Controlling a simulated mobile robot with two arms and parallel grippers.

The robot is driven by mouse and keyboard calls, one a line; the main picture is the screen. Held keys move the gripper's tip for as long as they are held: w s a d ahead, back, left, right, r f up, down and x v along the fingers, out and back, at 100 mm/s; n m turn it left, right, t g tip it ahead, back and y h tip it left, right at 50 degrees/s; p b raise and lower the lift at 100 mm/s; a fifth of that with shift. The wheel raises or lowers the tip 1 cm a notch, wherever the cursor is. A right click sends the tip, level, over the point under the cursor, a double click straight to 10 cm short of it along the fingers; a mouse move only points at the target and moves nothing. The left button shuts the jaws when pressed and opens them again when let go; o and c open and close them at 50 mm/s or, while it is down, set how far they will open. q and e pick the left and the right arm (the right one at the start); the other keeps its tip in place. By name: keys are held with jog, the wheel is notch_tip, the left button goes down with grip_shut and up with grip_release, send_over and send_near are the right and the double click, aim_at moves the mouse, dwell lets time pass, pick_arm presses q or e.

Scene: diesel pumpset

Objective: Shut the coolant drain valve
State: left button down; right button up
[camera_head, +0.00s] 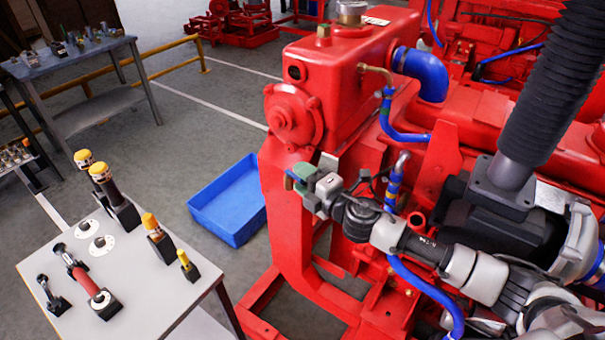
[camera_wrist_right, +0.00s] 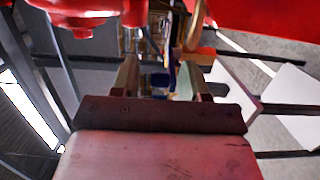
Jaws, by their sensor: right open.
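My right gripper (camera_head: 308,181) reaches in from the right, beside the front of the red engine (camera_head: 345,80). In the right wrist view its two fingers (camera_wrist_right: 161,78) stand apart, with a gap between them. In the wrist view a thin blue piece (camera_wrist_right: 172,72) and a copper-coloured pipe (camera_wrist_right: 196,25) appear beyond the gap. I cannot tell whether the fingers touch anything. The valve body is not clearly visible. My left gripper is out of view.
A blue tray (camera_head: 231,232) lies on the floor left of the engine. Blue hoses (camera_head: 405,135) run along the engine.

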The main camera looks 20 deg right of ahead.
jog(key=shift+w+a, duration=0.1)
jog(key=shift+w, duration=0.05)
jog(key=shift+c, duration=0.3)
jog(key=c, duration=0.7)
jog(key=n+g+y+b, duration=0.1)
jog(key=d+n+g+y, duration=0.1)
jog(key=y, duration=0.1)
jog(key=shift+w+r+b, duration=0.15)
jog(key=shift+w+b, duration=0.2)
jog(key=shift+b, duration=0.05)
jog(key=shift+c, duration=0.2)
jog(key=shift+r, duration=0.1)
jog(key=o, duration=0.8)
jog(key=shift+s+f, duration=0.1)
jog(key=shift+f, duration=0.1)
